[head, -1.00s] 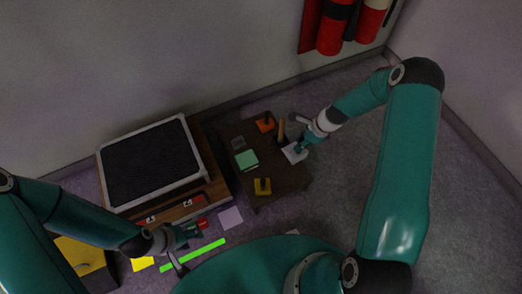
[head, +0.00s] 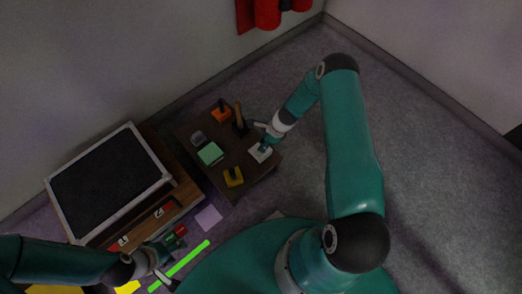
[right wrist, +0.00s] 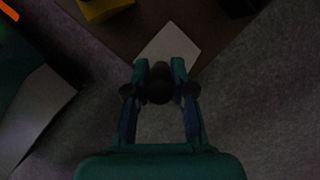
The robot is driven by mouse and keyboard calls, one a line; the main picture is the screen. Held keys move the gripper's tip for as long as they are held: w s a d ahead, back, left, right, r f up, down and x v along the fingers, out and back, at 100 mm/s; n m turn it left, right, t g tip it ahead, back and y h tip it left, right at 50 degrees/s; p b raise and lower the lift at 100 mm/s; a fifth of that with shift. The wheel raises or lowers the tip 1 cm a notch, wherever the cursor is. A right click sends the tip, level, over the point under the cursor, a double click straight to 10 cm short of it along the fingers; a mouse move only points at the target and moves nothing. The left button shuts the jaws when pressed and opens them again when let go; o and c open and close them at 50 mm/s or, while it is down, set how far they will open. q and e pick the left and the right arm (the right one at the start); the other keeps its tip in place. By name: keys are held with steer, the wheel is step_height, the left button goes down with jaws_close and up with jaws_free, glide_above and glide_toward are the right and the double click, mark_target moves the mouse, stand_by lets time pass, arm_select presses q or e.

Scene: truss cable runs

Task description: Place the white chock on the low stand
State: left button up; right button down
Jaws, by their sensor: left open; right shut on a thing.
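The white chock (head: 260,152) is at the right corner of a low dark brown stand (head: 268,171). Its pale flat base (right wrist: 168,43) also shows in the right wrist view, over the stand's corner. My right gripper (head: 266,143) is above it, and in the right wrist view its fingers (right wrist: 160,85) are shut around a dark round knob. The fingers partly hide the base. I cannot tell whether the base touches the stand's top. My left gripper (head: 168,258) is open, low at the lower left, away from the stand.
An orange block (head: 221,114), an upright wooden-handled thing (head: 239,118), a green block (head: 210,154) and a yellow block (head: 233,177) are on the stand. A cabinet with a black top (head: 108,185) stands left. A green strip (head: 180,265) lies near my left gripper.

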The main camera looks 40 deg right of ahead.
steer(key=shift+f+b, duration=0.6)
steer(key=shift+f, duration=1.5)
steer(key=c, duration=1)
jaws_free()
steer(key=p+v, duration=0.3)
steer(key=v, duration=0.9)
steer(key=s+a+r+n, duration=0.2)
steer(key=s+a+n, duration=0.3)
steer(key=a+n, duration=0.3)
steer(key=s+a+r+n+g, duration=0.1)
steer(key=s+a+n, duration=0.3)
steer(key=a+n, duration=0.4)
steer(key=s+a+r+n+g, duration=0.1)
steer(key=s+a+r+n, duration=0.2)
steer(key=s+a+n, duration=0.2)
steer(key=shift+s+a+r+n+y, duration=0.2)
steer(key=shift+a+n, duration=0.6)
steer(key=shift+s+a+r+n+y, duration=0.15)
steer(key=shift+a+r+n+y, duration=0.05)
steer(key=shift+a+n, duration=0.6)
